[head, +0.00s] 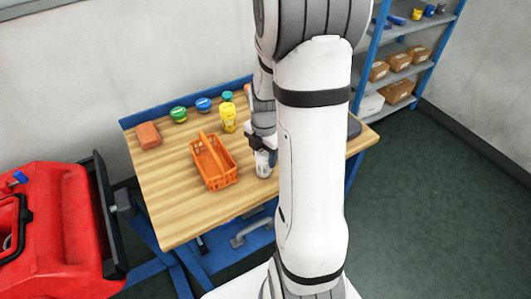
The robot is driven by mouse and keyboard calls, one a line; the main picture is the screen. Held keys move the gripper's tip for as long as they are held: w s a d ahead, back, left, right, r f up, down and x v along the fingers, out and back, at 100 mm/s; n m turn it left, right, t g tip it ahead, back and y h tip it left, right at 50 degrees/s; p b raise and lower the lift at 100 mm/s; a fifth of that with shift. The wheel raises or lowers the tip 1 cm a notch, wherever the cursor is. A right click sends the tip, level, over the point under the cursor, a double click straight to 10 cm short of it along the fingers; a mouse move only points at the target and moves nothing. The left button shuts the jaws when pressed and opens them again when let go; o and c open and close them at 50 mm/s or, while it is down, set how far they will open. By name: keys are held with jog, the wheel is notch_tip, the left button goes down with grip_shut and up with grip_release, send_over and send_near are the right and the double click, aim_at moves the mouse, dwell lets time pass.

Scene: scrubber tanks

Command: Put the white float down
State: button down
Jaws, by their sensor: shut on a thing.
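My gripper (262,147) is over the wooden workbench (180,215), just right of the orange basket (213,160). It points down and is shut on a small whitish rounded thing, which I take for the white float (264,165). The float hangs below the jaws, partly hidden by them and by my arm. I cannot tell whether its underside touches the bench top.
On the bench are a brown-orange block (148,135), a yellow bottle (228,118), and green (179,114), blue (203,104) and teal lidded things. A red machine (70,225) stands left. Shelves (400,60) stand back right. The bench's front left is clear.

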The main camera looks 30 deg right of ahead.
jog(key=c, duration=0.7)
grip_release()
jog(key=shift+f, duration=0.1)
jog(key=shift+o, duration=0.2)
notch_tip(320, 180, up, 11)
jog(key=shift+r, duration=0.1)
jog(key=s+a+r+m+t, duration=0.1)
jog(key=s+a+r+m, duration=0.2)
jog(key=s+a+m, duration=0.3)
jog(key=s+a+r+m+t, duration=0.2)
jog(key=s+a+m, duration=0.4)
jog(key=m, duration=0.9)
jog(key=shift+s+r+m, duration=0.3)
jog(key=shift+r+m, duration=0.1)
jog(key=shift+r, duration=0.15)
